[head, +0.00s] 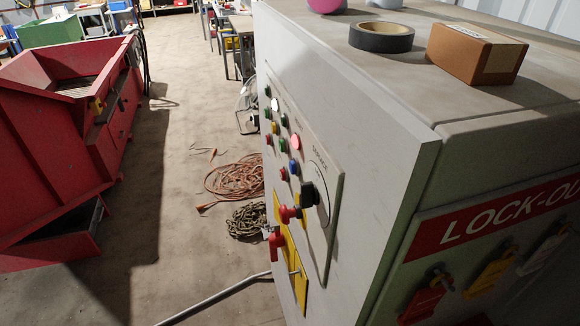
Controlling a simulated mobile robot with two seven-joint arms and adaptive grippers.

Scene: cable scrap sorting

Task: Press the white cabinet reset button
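A grey cabinet (368,150) fills the right half of the head view. Its left-facing side carries a control panel (322,163), seen at a steep angle. A white round button (275,104) sits near the panel's far upper end, among small green, red, yellow and blue buttons. A pale pinkish-white round button or lamp (295,142) sits nearer to me. No label on either can be read. Neither of my grippers is in view, and nothing is seen touching the panel.
Red knobs (288,213) and a black rotary switch (308,195) stick out from the panel. A grey metal bar (215,299) slants below. Coiled cables (236,178) lie on the floor. A red bin (60,130) stands left. Tape (381,37) and a box (476,54) lie on top.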

